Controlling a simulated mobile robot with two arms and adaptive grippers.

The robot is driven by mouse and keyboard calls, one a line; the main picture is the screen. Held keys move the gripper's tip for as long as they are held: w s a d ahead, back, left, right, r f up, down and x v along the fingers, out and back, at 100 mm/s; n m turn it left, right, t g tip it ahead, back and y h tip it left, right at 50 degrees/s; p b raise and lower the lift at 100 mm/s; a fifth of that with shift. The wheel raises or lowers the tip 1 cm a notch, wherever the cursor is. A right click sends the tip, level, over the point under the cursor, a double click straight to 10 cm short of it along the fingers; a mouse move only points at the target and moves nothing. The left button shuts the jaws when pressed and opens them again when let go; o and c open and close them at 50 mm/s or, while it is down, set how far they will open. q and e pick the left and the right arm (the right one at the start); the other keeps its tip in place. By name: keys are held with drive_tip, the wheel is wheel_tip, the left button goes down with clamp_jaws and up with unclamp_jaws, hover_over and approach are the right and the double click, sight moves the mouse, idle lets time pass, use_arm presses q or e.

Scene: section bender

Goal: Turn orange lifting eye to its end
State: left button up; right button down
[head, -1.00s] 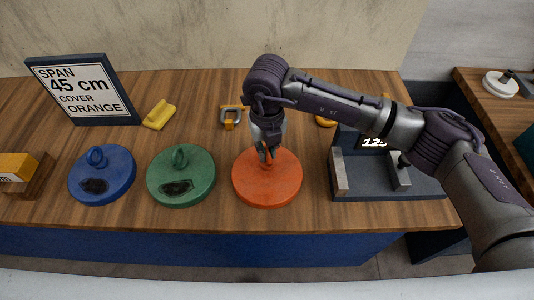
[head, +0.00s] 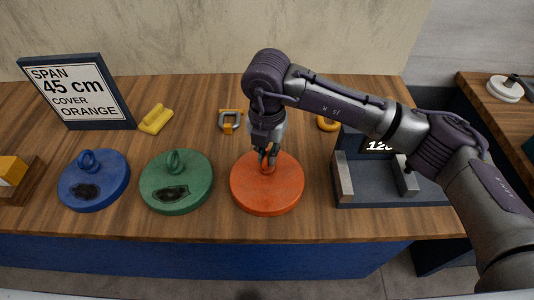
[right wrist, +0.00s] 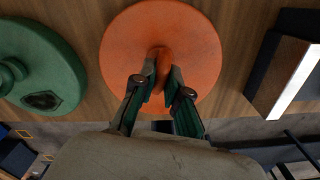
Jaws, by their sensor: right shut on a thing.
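The orange disc (head: 268,192) lies flat on the wooden table, with its orange lifting eye (right wrist: 164,62) standing at its middle. My right gripper (head: 268,154) comes down from above and is shut on the lifting eye. In the right wrist view the two fingers (right wrist: 161,90) stand on either side of the eye. The eye's lower part is partly hidden by the fingers. My left gripper is not in view.
A green disc (head: 176,194) and a blue disc (head: 94,196), each with an eye, stand to the left. A sign (head: 78,92) reads span 45 cm, cover orange. A dark fixture (head: 376,185) with a display stands to the right. A yellow handle (head: 156,119) and a clamp (head: 230,121) lie behind.

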sight(267, 152)
idle(0.4)
drive_tip(key=c, duration=1.2)
unclamp_jaws()
wheel_tip(267, 152, up, 12)
